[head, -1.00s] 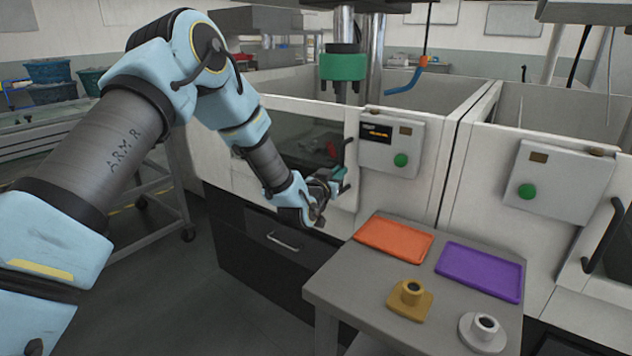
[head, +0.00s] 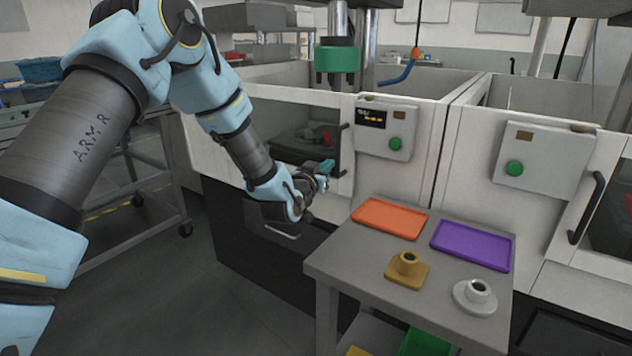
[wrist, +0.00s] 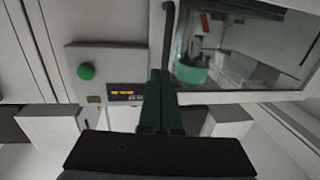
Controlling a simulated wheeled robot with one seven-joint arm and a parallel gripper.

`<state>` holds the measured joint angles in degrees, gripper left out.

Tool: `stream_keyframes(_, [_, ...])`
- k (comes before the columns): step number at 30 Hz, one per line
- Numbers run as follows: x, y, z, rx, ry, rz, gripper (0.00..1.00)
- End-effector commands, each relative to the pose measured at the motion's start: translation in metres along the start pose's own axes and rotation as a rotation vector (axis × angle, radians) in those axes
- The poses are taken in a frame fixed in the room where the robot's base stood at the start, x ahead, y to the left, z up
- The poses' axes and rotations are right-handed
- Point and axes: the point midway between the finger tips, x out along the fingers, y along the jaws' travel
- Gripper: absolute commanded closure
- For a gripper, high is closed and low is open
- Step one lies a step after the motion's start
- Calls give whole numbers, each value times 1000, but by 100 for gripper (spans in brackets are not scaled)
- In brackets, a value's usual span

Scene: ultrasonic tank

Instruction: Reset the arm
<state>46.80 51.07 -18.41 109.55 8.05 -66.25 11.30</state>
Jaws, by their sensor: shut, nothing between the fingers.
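My gripper (head: 326,168) is shut and empty. In the head view it hangs in front of the left machine's windowed door (head: 290,140), just left of and below the dark door handle (head: 343,150). In the wrist view my dark green fingers (wrist: 158,95) are together, pointing at the machine front between the control panel (wrist: 88,60) and the window (wrist: 250,45). The handle (wrist: 168,40) lies beyond the fingertips in that view; whether they touch it I cannot tell.
A grey table (head: 345,250) stands right of my gripper. It bears an orange tray (head: 390,218), a purple tray (head: 472,245), a gold holder (head: 407,268) and a pale holder (head: 476,296). A second machine (head: 560,190) stands at right. The floor (head: 200,300) below my arm is clear.

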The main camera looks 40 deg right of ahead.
Motion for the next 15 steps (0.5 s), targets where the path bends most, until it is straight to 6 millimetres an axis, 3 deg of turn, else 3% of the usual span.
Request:
stream_keyframes(9, [-49, 1, 3, 0, -1, -2, 100])
stream_keyframes(15, [-65, 2, 2, 0, 0, -2, 100])
